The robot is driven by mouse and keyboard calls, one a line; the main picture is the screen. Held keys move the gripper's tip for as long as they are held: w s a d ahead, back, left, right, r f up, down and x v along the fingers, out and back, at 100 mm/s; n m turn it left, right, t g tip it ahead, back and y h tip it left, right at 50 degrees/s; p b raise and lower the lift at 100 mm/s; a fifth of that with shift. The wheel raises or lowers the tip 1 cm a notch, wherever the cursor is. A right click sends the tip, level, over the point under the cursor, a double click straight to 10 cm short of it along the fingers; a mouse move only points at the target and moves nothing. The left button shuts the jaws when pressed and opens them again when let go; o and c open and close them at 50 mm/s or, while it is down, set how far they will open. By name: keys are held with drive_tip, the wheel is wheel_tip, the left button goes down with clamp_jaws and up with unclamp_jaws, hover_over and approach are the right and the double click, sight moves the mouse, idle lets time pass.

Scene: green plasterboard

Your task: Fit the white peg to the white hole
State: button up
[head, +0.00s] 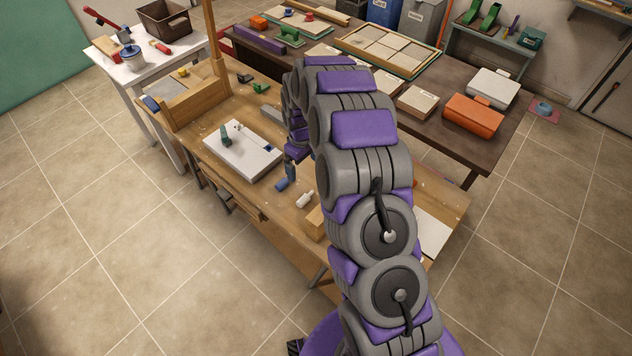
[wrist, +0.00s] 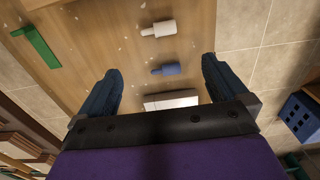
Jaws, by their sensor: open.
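The white peg (head: 304,200) lies on its side on the wooden workbench; it also shows at the top of the wrist view (wrist: 158,29). A blue peg (head: 282,184) lies beside it, nearer my gripper in the wrist view (wrist: 166,69). A white board (head: 250,160) lies flat on the bench, left of both pegs. A green peg stands on it (head: 225,136), and a small blue piece (head: 267,147) is at its right edge. I cannot make out the white hole. My gripper (head: 291,165) is open and empty above the bench; its two dark fingers flank the blue peg in the wrist view.
A wooden block (head: 315,222) lies right of the white peg, partly behind my arm. A wooden box (head: 195,107) and small green parts (head: 261,87) are at the bench's far end. A darker table (head: 452,143) with an orange case (head: 473,114) stands behind.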

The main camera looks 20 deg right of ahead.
drive_tip(key=s+r+m, duration=0.3)
drive_tip(key=s+r, duration=1.5)
drive_tip(key=s, duration=0.1)
drive_tip(key=s+r+m+g+b, duration=0.1)
drive_tip(key=s+m, duration=0.1)
drive_tip(key=s, duration=1)
drive_tip(key=s+r+m, duration=0.1)
drive_tip(key=s+r, duration=0.1)
drive_tip(key=s, duration=1)
drive_tip(key=shift+d+r+m+g+b, duration=0.3)
drive_tip(key=shift+m+g+b, duration=0.05)
drive_tip(key=shift+m+g, duration=0.05)
